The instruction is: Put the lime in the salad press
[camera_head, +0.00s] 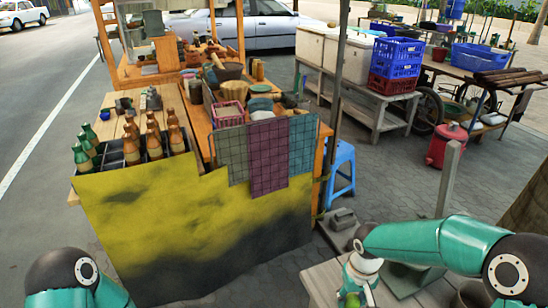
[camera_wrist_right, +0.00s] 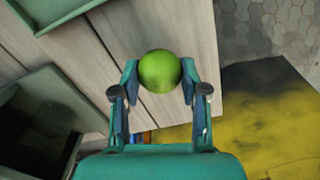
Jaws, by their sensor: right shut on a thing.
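The lime (camera_wrist_right: 158,71) is round and green. In the right wrist view it sits between the two fingers of my right gripper (camera_wrist_right: 160,78), which is shut on it. In the head view the lime (camera_head: 352,299) shows at the bottom edge, below the right gripper (camera_head: 357,284), over the pale wooden table at lower right. I cannot tell how far it is above the wood. I cannot pick out the salad press for certain. My left arm enters at the lower left, but its gripper is out of the frame.
The wooden table (camera_wrist_right: 185,25) has a green tray (camera_wrist_right: 62,8) on it. The tray also shows in the head view (camera_head: 405,282), beside my right arm. A grey post (camera_head: 448,180) rises behind. The yellow-fronted stall (camera_head: 190,225) with bottles stands left.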

